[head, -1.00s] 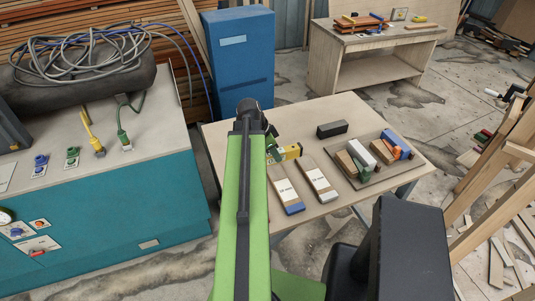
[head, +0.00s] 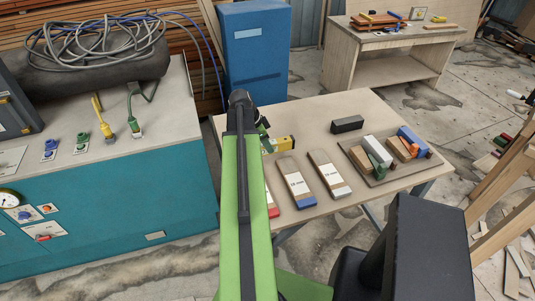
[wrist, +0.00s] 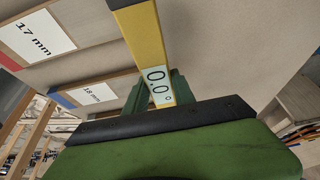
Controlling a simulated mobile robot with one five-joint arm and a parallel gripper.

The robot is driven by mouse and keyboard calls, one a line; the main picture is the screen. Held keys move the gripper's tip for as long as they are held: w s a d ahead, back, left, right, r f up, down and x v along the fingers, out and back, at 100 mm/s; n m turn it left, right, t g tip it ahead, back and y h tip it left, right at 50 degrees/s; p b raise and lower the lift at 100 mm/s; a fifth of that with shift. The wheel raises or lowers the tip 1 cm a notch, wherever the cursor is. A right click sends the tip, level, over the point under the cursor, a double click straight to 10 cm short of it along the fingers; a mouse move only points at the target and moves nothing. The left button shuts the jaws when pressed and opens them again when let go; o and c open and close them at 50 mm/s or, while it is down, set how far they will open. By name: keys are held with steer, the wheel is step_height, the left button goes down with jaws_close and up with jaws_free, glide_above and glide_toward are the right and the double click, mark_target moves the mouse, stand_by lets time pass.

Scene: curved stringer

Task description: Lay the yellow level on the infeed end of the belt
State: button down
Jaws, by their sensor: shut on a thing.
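The yellow level (head: 284,144) is in my gripper, above the pale wooden table. In the wrist view the level (wrist: 146,38) runs away from the jaws toward the top edge, with a display reading 0.0° at its near end. My gripper (wrist: 157,92) is shut on that near end, with a green jaw on either side. In the head view my gripper (head: 263,139) is partly hidden behind my arm. I cannot make out a belt in either view.
Labelled boards (head: 295,183) with coloured ends lie on the table (head: 300,118) below the level. A black block (head: 347,124) and a tray (head: 378,181) of blocks lie to the right. A teal bench (head: 110,200) stands left, a blue cabinet (head: 255,60) behind.

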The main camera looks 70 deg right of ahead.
mark_target(267, 152)
steer(key=shift+f+b, duration=2.15)
steer(key=shift+f, duration=0.05)
steer(key=c, duration=1.1)
jaws_free()
steer(key=shift+r, duration=0.1)
steer(key=shift+o, duration=0.2)
steer(key=shift+r+p, duration=0.3)
steer(key=shift+p, duration=0.1)
steer(key=p+v, duration=1)
steer(key=v, duration=0.1)
steer(key=shift+r, duration=0.15)
steer(key=shift+w+a+r+p, duration=0.15)
steer(key=shift+r+p, duration=0.1)
steer(key=shift+p, duration=0.25)
steer(key=shift+f, duration=0.1)
